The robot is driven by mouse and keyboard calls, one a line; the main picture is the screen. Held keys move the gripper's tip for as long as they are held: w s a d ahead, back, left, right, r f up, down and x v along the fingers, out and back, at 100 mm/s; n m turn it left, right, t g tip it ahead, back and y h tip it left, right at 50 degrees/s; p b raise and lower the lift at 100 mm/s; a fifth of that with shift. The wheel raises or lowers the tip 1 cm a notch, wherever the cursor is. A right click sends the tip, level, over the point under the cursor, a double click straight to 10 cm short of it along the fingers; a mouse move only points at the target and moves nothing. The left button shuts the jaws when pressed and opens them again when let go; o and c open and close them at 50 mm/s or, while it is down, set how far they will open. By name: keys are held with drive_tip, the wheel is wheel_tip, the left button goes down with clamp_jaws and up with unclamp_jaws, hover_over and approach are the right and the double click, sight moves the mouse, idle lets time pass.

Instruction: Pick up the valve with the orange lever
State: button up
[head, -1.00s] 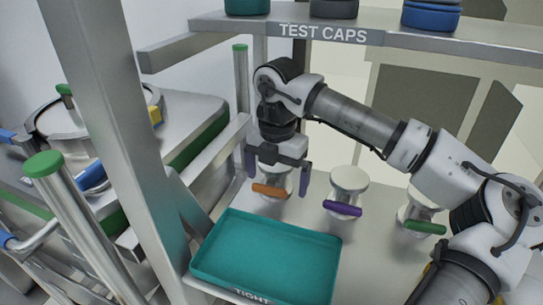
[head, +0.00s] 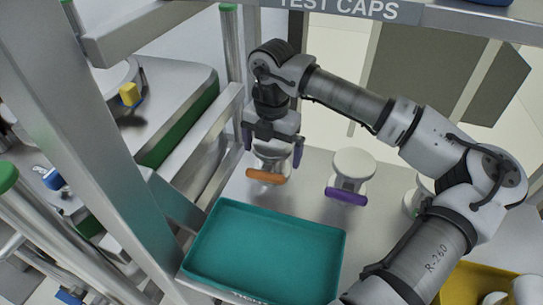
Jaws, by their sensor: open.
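The valve with the orange lever (head: 266,176) stands upright on the white-grey shelf surface, just behind the teal tray. Its pale body shows between my gripper's fingers, and the orange lever points toward the front. My gripper (head: 272,152) points down over this valve with its fingers apart, one on each side of it. The fingers look spread wider than the valve body; I cannot tell whether either one touches it. The top of the valve is hidden by the gripper.
A valve with a purple lever (head: 348,192) stands to the right. Another pale valve (head: 420,190) is partly hidden behind my arm. The teal tray (head: 215,270) looks empty. A yellow bin (head: 462,284) is at lower right. The TEST CAPS shelf (head: 440,20) hangs above, with a metal post at left.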

drive_tip(key=shift+f, duration=1.3)
drive_tip(key=c, duration=1.4)
drive_tip(key=shift+r, duration=0.1)
drive_tip(key=shift+c, duration=0.8)
drive_tip(key=shift+w+r, duration=0.1)
drive_tip(key=shift+r, duration=0.05)
